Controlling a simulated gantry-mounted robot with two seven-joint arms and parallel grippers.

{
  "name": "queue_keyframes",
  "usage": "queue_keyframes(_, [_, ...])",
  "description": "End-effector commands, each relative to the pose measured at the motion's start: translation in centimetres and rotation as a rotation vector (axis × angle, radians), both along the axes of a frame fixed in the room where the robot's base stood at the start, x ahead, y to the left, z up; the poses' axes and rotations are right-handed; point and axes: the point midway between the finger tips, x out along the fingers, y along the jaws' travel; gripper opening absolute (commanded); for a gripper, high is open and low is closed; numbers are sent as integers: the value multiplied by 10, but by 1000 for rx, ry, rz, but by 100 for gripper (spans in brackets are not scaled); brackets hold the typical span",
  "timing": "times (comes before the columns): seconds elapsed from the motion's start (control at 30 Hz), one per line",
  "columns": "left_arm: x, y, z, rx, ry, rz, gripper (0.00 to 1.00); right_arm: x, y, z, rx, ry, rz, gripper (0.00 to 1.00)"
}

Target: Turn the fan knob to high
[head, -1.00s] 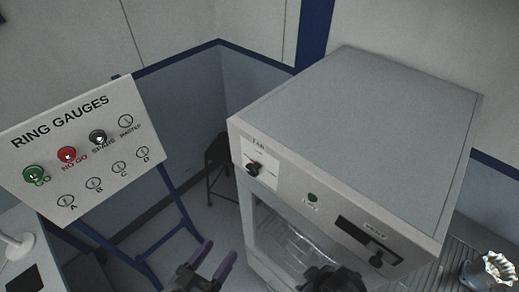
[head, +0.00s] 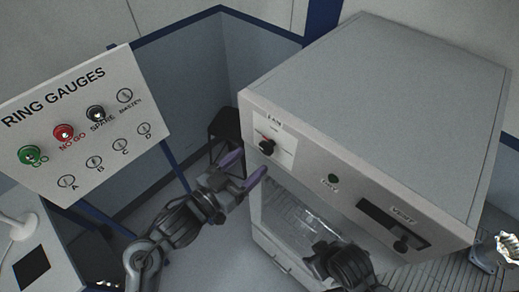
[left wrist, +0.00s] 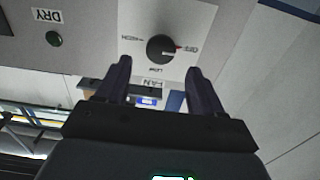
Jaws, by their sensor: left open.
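The fan knob (head: 266,147) is a dark round knob on a white plate at the left end of the machine's front panel. In the left wrist view, the knob (left wrist: 160,47) shows upside down, its red mark pointing right to a small label that seems to read OFF; a label on the left seems to read HIGH. My left gripper (head: 243,173) is open and empty, just below and in front of the knob, apart from it. In the left wrist view its two purple fingers (left wrist: 158,75) are spread below the knob. My right arm's dark end (head: 343,263) shows at the bottom; its fingers are unclear.
A ring gauges board (head: 85,125) stands at left. A dark stool (head: 226,122) stands behind my left gripper. A clear window is below the panel.

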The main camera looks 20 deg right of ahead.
Motion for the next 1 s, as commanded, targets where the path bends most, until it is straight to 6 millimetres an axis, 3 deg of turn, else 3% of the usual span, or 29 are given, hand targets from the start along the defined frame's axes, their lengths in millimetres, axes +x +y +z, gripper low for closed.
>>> queue_keyframes(0.3, [18,-36,1,0,1,0,68,1,1,10,3,-3,-1,51])
queue_keyframes(0.73, [21,-43,0,1,0,0,68,1,2,11,10,-4,-5,51])
queue_keyframes(0.77, [21,-42,0,1,0,1,66,1,2,11,10,-4,-5,51])
queue_keyframes(1.0, [21,-42,0,1,0,1,29,1,2,11,10,-4,-5,51])
